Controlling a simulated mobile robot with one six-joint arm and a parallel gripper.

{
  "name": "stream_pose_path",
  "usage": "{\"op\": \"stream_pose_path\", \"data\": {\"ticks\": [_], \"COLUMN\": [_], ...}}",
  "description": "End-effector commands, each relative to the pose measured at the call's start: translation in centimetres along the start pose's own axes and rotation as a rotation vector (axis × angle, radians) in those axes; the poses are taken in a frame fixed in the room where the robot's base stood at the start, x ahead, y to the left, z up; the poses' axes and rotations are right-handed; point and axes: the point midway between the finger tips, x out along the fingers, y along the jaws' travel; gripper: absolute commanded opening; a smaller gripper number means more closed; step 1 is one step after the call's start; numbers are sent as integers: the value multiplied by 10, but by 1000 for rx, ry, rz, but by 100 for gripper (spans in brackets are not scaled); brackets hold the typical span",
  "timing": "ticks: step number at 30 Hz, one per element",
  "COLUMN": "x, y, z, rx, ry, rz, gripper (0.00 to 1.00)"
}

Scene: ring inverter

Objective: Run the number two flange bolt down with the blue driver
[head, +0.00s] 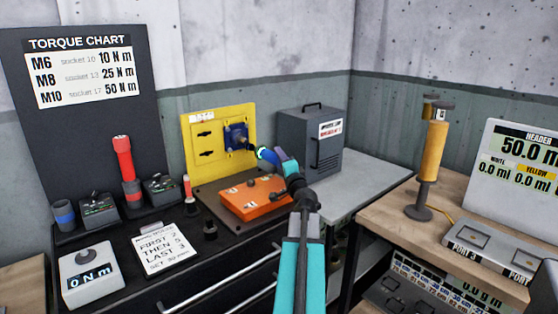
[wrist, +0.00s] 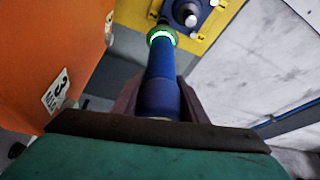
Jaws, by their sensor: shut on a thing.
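My gripper (head: 283,161) is shut on the blue driver (wrist: 163,92), which also shows in the head view (head: 264,153). The driver points at the yellow panel (head: 203,158), and a green ring (wrist: 161,37) glows near its front end. The blue flange (head: 237,136) is mounted on the panel; in the wrist view its edge (wrist: 178,9) shows at the top with a pale round bolt head (wrist: 191,20). The driver's front end is close to the flange. I cannot tell whether it touches a bolt, or which bolt is number two.
An orange block (head: 253,197) with numbered labels lies below the panel, close beside my gripper. A grey cabinet (head: 310,140) stands to the right. A card (head: 160,247) reads "FIRST 2 THEN 5 LAST 3".

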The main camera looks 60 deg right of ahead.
Motion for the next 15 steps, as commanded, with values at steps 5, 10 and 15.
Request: {"op": "stream_pose_path", "data": {"ticks": [5, 10, 15], "x": [-7, -12, -18], "y": [-2, -2, -2], "z": [-4, -6, -8], "rx": [2, 2, 2], "ry": [2, 3, 3], "rz": [-2, -2, -2], "gripper": [6, 6, 6]}}
